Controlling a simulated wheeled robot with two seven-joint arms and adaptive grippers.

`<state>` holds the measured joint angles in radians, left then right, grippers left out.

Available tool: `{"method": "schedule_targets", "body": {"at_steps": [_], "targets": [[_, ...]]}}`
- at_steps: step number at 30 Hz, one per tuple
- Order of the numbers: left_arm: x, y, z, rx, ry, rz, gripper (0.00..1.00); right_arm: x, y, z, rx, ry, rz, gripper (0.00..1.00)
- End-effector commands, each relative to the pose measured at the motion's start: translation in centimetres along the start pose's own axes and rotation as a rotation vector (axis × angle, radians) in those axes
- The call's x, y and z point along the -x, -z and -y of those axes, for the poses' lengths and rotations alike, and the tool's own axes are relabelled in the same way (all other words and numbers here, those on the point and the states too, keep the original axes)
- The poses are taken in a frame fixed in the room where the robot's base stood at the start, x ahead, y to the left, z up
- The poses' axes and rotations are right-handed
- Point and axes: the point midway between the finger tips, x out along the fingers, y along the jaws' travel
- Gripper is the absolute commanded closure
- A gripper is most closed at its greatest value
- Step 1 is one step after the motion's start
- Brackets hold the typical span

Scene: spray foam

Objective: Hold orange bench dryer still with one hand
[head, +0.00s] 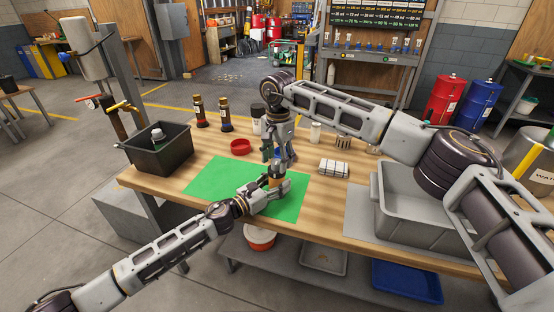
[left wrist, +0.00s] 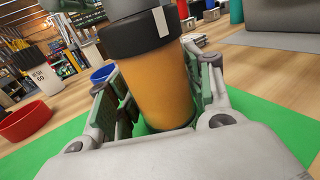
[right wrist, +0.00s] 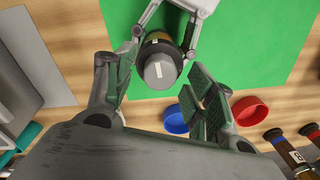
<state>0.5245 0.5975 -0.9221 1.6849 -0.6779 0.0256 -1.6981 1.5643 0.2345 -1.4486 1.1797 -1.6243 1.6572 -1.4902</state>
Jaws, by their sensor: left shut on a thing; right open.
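The orange bench dryer (left wrist: 155,88) stands upright on the green mat (head: 205,183), with a black collar and a grey top. In the head view it shows only partly between my grippers (head: 275,182). My left gripper (left wrist: 165,100) is shut around its orange body, one finger on each side. My right gripper (right wrist: 160,88) is open above it, pointing down. The dryer's grey cap (right wrist: 160,71) shows between and slightly beyond the right fingers in the right wrist view. My right gripper (head: 278,152) also shows in the head view.
A red dish (right wrist: 250,110) and a blue dish (right wrist: 176,119) lie beside the mat. A black bin (head: 158,150) stands at the left, a grey tub (head: 412,215) at the right. Dark bottles (head: 199,112) stand at the back. The mat's left part is clear.

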Motion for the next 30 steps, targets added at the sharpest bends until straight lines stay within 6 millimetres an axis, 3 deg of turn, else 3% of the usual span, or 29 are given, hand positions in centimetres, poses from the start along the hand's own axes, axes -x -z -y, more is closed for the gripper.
{"method": "schedule_targets", "body": {"at_steps": [11, 22, 30], "targets": [[0.00, -0.01, -0.01, 0.000, 0.000, 0.000, 0.81, -0.39, 0.03, -0.02, -0.001, -0.001, 0.000, 0.45], [0.00, -0.01, -0.01, 0.000, 0.000, 0.000, 0.81, -0.37, 0.03, -0.02, -0.001, 0.000, 0.000, 0.90], [0.00, -0.01, -0.01, 0.000, 0.000, 0.000, 0.81, -0.36, 0.02, -0.02, -0.013, 0.000, -0.001, 0.92]]}}
